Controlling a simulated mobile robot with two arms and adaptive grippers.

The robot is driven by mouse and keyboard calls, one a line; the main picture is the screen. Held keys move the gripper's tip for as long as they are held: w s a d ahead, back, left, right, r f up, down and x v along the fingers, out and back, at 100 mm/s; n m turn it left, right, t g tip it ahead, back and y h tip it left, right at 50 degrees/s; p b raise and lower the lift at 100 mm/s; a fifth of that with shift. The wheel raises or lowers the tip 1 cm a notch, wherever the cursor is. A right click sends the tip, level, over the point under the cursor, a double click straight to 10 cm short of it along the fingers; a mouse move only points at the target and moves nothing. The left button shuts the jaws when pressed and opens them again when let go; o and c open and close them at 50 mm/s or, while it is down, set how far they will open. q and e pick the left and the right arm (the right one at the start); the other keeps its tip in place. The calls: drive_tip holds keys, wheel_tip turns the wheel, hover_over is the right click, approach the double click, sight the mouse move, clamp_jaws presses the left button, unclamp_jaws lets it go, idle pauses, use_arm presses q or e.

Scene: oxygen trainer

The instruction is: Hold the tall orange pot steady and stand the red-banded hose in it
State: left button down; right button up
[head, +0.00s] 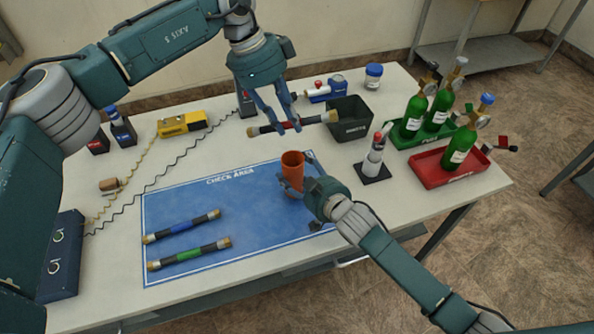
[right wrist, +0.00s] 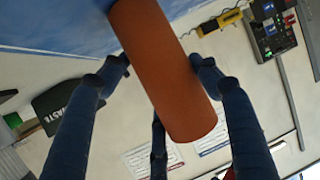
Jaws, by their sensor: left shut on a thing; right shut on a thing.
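The tall orange pot (head: 292,169) stands upright on the right part of the blue mat, mouth up. My right gripper (head: 297,186) is shut around it from the lower right; the right wrist view shows the pot (right wrist: 168,70) between the blue fingers (right wrist: 160,75). My left gripper (head: 280,120) points down and is shut on the red-banded hose (head: 311,120), a dark tube with brass ends. The hose is held roughly level above the table, behind the pot and apart from it. The fingers hide part of the hose's middle.
The blue-banded hose (head: 182,226) and green-banded hose (head: 189,253) lie on the mat (head: 250,240) at left. A black bin (head: 349,118) stands close behind the held hose's right end. Right of it are a white device (head: 374,160) and green bottles (head: 460,147) in trays.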

use_arm(q)
wheel_tip(320, 180, down, 8)
idle(1.0)
drive_tip(key=c, duration=1.4)
unclamp_jaws()
drive_tip(key=v, duration=1.2)
drive_tip(key=shift+w, duration=0.1)
